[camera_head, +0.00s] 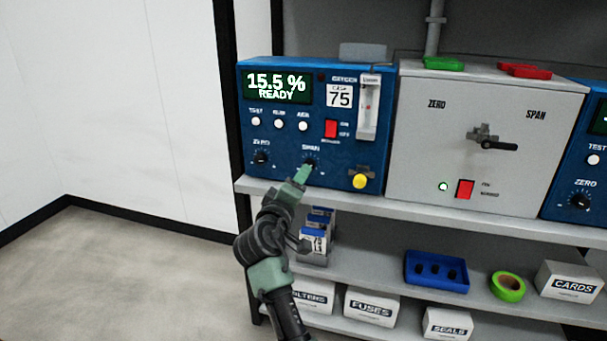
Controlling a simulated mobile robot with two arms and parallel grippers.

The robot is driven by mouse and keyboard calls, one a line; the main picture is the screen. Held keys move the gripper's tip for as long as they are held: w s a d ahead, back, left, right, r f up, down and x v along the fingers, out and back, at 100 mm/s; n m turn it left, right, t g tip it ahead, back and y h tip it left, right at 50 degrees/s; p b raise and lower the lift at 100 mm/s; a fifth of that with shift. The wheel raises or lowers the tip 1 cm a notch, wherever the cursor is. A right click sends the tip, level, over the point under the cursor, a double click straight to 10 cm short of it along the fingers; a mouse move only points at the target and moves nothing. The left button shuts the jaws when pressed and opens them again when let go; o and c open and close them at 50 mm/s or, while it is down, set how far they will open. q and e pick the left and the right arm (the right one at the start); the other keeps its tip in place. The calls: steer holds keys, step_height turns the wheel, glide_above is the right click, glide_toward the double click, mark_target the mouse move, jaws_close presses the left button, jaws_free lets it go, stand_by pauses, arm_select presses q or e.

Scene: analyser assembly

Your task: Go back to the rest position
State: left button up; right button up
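One of my arms comes up from the bottom of the view, left of the middle. Its gripper (303,174) has green fingertips at the black SPAN knob (310,161) of the blue analyser (290,185). The fingertips overlap the knob in the picture; whether they touch or grip it cannot be told. The analyser's display (277,87) reads "15.5 % READY". I cannot tell for sure which arm this is, but it enters left of centre, so it appears to be my left. My other gripper is out of view.
The grey ZERO/SPAN valve box (420,150) with a black lever stands right of the analyser. The shelf (480,222) edge runs below both. Lower shelves hold card cassettes (314,240), a blue tray (437,285), green tape (508,286) and white boxes (371,307). The floor at left is clear.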

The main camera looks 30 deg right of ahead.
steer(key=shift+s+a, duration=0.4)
